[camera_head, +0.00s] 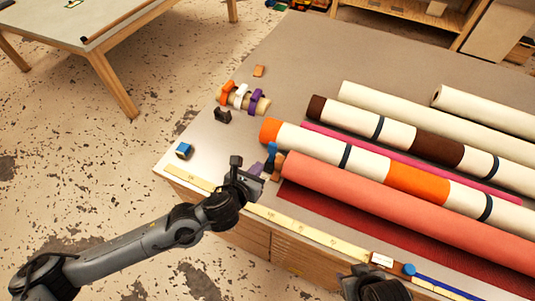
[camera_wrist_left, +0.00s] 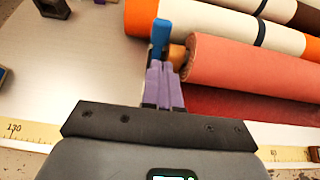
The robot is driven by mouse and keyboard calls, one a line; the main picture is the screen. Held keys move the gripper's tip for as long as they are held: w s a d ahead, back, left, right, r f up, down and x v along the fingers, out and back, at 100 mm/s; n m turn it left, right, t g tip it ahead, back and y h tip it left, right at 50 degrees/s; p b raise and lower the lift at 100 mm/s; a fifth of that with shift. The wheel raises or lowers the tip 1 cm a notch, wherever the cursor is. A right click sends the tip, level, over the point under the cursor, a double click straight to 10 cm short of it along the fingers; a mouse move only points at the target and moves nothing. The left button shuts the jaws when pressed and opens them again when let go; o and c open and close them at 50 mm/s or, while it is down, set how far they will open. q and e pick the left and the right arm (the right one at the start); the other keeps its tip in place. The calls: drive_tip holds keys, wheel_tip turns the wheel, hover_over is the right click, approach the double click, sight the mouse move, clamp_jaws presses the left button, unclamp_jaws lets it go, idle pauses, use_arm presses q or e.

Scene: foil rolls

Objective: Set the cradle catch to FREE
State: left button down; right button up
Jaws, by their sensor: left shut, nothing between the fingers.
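A blue upright piece (camera_head: 271,152), likely the cradle catch, stands by a small brown wooden block (camera_head: 278,165) at the left end of the coral roll (camera_head: 380,205). No FREE marking is readable. My left gripper (camera_head: 259,168) is shut and empty, its purplish fingers close beside the blue piece. In the left wrist view the blue piece (camera_wrist_left: 160,35) shows just beyond the fingertips (camera_wrist_left: 162,68); I cannot tell if they touch. The brown block (camera_wrist_left: 178,55) is partly hidden behind the fingers. My right gripper (camera_head: 375,285) is at the bottom edge, its fingers unclear.
Several rolls, including an orange-banded one (camera_head: 330,145), fill the table's right side. A blue block (camera_head: 183,151), a black holder (camera_head: 222,116) and coloured rings (camera_head: 241,96) stand left. A yellow ruler (camera_head: 300,227) runs along the front edge.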

sight(272, 151)
use_arm(q)
drive_tip(key=x, duration=0.6)
drive_tip(key=shift+w+d+r+p, duration=0.2)
drive_tip(key=shift+w+r+p, duration=0.1)
drive_tip(key=shift+p, duration=0.05)
drive_tip(key=shift+w+d+f, duration=0.15)
drive_tip(key=shift+w+d, duration=0.1)
drive_tip(key=shift+w, duration=0.35)
